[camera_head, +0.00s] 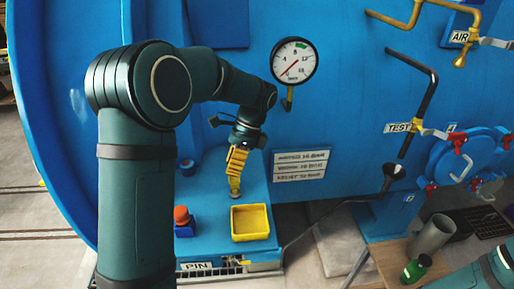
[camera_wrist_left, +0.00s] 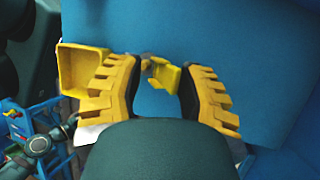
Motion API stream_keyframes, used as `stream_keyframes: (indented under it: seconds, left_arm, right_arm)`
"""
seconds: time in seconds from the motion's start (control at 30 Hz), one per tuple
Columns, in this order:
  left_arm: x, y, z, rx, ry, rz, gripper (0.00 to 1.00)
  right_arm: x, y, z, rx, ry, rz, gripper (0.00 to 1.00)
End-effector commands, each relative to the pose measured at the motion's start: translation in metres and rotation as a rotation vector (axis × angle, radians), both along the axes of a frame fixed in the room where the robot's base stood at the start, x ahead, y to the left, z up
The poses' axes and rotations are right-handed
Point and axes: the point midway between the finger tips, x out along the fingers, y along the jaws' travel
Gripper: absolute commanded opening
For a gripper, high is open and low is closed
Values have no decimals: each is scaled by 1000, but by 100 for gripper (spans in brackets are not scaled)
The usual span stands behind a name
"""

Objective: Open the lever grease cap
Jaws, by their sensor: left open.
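My left gripper (camera_head: 235,188) reaches down over the blue shelf (camera_head: 215,225) on the machine's front, with yellow fingers pointing down. In the left wrist view, my left gripper (camera_wrist_left: 160,70) is open, with a gap between its two fingers. A small yellow lever-like piece with a grey part beside it, seemingly the lever grease cap (camera_wrist_left: 168,76), lies between the fingers, near the tips. I cannot tell if either finger touches it. In the head view the fingers mostly hide it; only a small grey bit shows below the tips. My right gripper is out of sight.
A yellow tray (camera_head: 234,226) stands just right of the gripper and also shows in the left wrist view (camera_wrist_left: 68,68). A red knob (camera_head: 181,214) on a blue base is left. A gauge (camera_head: 294,62) is above.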

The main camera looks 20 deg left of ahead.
Motion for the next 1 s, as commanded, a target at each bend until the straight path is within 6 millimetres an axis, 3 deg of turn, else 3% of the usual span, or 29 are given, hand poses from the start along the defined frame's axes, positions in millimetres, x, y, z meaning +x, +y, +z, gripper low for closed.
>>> stream_keyframes:
  seconds: [0.37, 0.73, 1.0]
  left_arm:
    - [-18, -12, 3, 193, -323, -6, 37]
    - [-32, -21, -4, 365, -606, -6, 37]
    - [-35, -45, 46, 368, -605, -1, 37]
  right_arm:
    - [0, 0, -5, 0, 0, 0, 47]
    - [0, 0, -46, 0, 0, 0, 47]
    - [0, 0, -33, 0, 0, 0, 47]
